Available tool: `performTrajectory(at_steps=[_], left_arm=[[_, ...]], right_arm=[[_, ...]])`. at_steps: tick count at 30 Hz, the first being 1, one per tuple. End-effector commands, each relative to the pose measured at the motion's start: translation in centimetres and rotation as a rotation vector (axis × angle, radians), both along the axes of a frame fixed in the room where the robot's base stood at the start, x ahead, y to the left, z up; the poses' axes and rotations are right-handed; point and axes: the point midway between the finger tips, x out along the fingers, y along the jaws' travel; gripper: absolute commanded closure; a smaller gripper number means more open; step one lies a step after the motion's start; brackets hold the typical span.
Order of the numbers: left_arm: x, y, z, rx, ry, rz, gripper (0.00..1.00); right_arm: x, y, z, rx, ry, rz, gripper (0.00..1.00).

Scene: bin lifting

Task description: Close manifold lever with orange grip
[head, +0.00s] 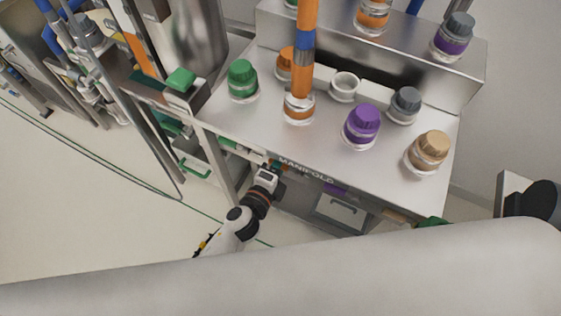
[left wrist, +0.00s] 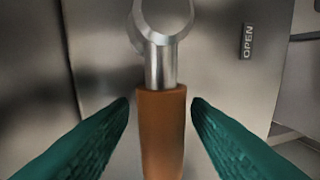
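The lever with the orange grip (left wrist: 162,135) shows in the left wrist view, with a metal shank and a ring-shaped end above the grip. My left gripper (left wrist: 161,105) is open, its two green fingers on either side of the grip with a gap visible on both sides. In the head view my left gripper (head: 273,166) is at the front edge of the bench, beside the MANIFOLD label (head: 306,171). The lever cannot be made out there. My right gripper is not in view.
The metal bench (head: 325,148) carries several capped ports, including a green cap (head: 242,78), a purple cap (head: 362,123) and a tan cap (head: 430,148). An orange pipe (head: 300,75) rises from it. An OPEN label (left wrist: 248,42) is on the panel behind the lever.

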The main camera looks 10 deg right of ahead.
Motion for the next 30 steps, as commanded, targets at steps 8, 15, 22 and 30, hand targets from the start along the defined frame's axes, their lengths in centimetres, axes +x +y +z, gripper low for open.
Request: performTrajectory(at_steps=[8,15,22,30], left_arm=[[-0.2,0.1,0.0,-0.001,0.002,0.000,0.57],[-3.0,2.0,0.6,-0.001,0.004,-0.001,0.57],[-7.1,4.7,1.4,-0.001,0.004,0.000,0.57],[-9.6,6.4,2.2,-0.001,0.002,0.000,0.57]], right_arm=[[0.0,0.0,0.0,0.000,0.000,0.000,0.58],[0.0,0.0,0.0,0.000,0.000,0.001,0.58],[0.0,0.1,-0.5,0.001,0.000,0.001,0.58],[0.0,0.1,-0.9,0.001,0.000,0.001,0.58]])
